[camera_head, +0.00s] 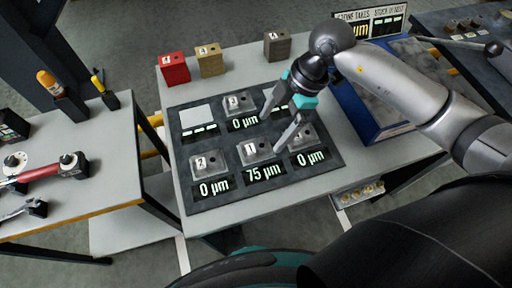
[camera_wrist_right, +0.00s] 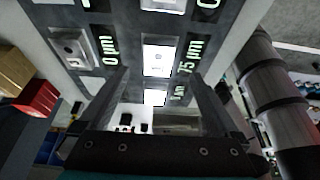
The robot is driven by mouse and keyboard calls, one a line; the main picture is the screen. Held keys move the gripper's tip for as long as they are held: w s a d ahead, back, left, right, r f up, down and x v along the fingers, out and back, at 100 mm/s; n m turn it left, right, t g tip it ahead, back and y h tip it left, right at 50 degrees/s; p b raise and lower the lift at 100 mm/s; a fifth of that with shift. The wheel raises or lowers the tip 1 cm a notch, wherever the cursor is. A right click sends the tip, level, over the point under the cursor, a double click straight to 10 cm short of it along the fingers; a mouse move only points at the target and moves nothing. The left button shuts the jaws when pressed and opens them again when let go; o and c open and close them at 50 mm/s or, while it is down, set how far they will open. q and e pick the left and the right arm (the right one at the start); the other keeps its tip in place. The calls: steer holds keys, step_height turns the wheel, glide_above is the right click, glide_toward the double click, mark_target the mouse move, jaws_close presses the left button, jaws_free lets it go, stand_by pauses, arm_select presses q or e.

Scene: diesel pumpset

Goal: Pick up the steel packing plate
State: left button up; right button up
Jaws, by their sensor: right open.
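A dark panel (camera_head: 183,158) on the grey bench carries several numbered steel blocks, among them block 1 (camera_head: 255,150), block 2 (camera_head: 209,162) and block 3 (camera_head: 238,103). A flat pale square (camera_head: 196,117) lies at the panel's far left above a dashed readout. I cannot tell for sure which piece is the steel packing plate. My right gripper (camera_head: 272,132) is open above the panel's right half, its fingers apart with nothing between them. In the right wrist view my gripper (camera_wrist_right: 158,87) points at the panel, with bright pale squares (camera_wrist_right: 158,60) beyond the fingers. My left gripper is out of view.
Red (camera_head: 174,69), tan (camera_head: 211,60) and dark brown (camera_head: 277,46) blocks stand along the bench's back. A blue-edged tray (camera_head: 367,122) lies right of the panel, beneath my right arm. A left side bench (camera_head: 110,168) holds tools, including a red-handled one (camera_head: 42,173).

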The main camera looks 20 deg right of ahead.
mark_target(256, 147)
steer(key=x, duration=0.3)
steer(key=b+x, duration=0.1)
steer(key=x, duration=0.3)
steer(key=shift+w+a, duration=0.1)
steer(key=shift+a, duration=0.35)
steer(key=shift+c, duration=0.2)
jaws_close()
steer(key=shift+r, duration=0.15)
